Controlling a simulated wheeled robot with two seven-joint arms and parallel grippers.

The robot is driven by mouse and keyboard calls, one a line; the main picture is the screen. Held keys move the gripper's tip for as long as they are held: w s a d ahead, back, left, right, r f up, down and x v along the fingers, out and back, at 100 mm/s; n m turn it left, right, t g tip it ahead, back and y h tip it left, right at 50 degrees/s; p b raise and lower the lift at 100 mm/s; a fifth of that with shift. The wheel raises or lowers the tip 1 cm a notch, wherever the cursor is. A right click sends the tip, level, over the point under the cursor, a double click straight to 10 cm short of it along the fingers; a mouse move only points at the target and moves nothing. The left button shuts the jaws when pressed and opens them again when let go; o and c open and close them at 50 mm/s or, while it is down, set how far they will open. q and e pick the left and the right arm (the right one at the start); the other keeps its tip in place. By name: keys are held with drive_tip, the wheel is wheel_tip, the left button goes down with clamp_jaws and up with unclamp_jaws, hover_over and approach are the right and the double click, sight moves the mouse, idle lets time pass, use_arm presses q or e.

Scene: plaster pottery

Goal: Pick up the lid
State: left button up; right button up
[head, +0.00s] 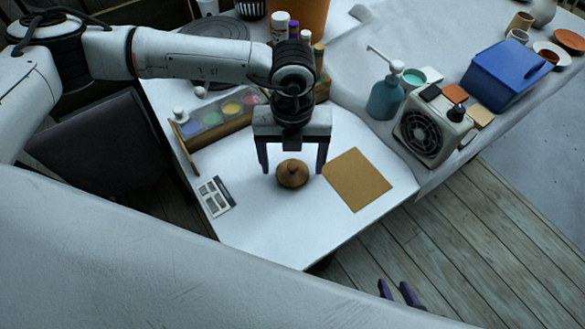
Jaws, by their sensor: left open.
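The lid (292,174) is a small round brown disc with a knob on top. It lies on the white table (270,235) in the head view, left of a flat tan sheet. My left gripper (293,171) points down over the lid with its two dark fingers apart, one on each side of it. A gap shows between each finger and the lid, and I cannot tell the fingertips' exact height. My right gripper (400,292) shows only as two dark fingertips at the bottom, apart and empty, away from the table.
The tan sheet (357,180) lies right of the lid. A small pale card (214,197) lies at left. A paint palette (222,112) is behind. A fan box (433,128), a teal pump bottle (385,98) and a blue box (506,75) stand at right. The front of the table is clear.

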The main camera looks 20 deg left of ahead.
use_arm(q)
drive_tip(key=shift+f, duration=0.8)
drive_tip(key=c, duration=1.1)
